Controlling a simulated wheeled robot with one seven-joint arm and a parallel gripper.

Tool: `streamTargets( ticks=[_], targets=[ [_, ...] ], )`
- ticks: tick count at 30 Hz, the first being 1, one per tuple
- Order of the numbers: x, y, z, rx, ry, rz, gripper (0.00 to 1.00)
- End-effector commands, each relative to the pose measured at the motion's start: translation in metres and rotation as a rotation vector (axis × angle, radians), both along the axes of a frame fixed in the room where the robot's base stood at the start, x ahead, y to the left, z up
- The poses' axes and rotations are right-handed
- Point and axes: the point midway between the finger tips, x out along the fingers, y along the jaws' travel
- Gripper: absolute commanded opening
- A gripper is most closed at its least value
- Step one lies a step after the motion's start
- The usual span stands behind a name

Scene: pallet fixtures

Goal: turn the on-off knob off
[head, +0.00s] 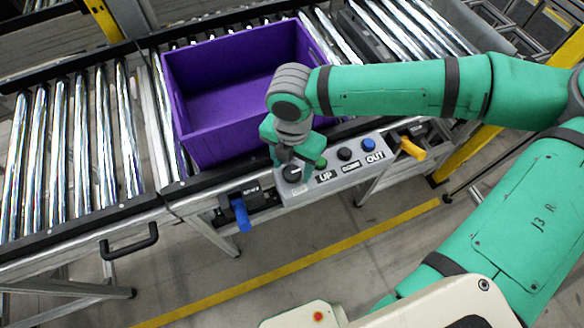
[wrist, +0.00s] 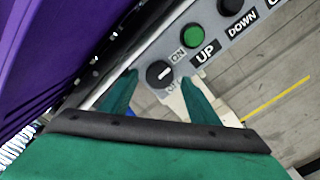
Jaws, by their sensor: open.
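The on-off knob (wrist: 159,73) is a round black dial on a grey control panel (head: 325,176). In the wrist view its white mark slants to the upper right, on the side of the ON label (wrist: 177,56); the OFF label (wrist: 173,87) is partly hidden by a finger. The knob also shows in the head view (head: 292,174), at the panel's left end below my gripper (head: 291,162). My gripper is open, its green fingers (wrist: 159,80) on either side of the knob. I cannot tell whether they touch it.
A green UP button (wrist: 195,35) and a black DOWN button (wrist: 230,6) sit beside the knob; a blue button (head: 368,144) is farther right. A purple crate (head: 190,140) stands on the rollers behind. A blue handle (head: 240,214) and a yellow handle (head: 412,148) flank the panel.

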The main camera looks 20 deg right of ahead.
Motion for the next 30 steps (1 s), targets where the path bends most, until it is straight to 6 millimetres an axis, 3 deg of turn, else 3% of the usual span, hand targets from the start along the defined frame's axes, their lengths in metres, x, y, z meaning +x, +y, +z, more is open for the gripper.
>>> streamTargets(
  ticks=[6, 16, 17, 22, 30],
  targets=[
    [0.001, 0.001, -0.020, 0.001, -0.001, 0.002, 0.55],
    [0.000, 0.001, -0.024, 0.001, -0.001, 0.001, 0.55],
    [0.000, 0.001, -0.024, 0.001, -0.001, 0.001, 0.53],
    [0.000, 0.001, -0.023, 0.001, -0.001, 0.001, 0.14],
    [0.001, 0.001, -0.023, 0.001, -0.002, -0.017, 0.14]
  ],
)
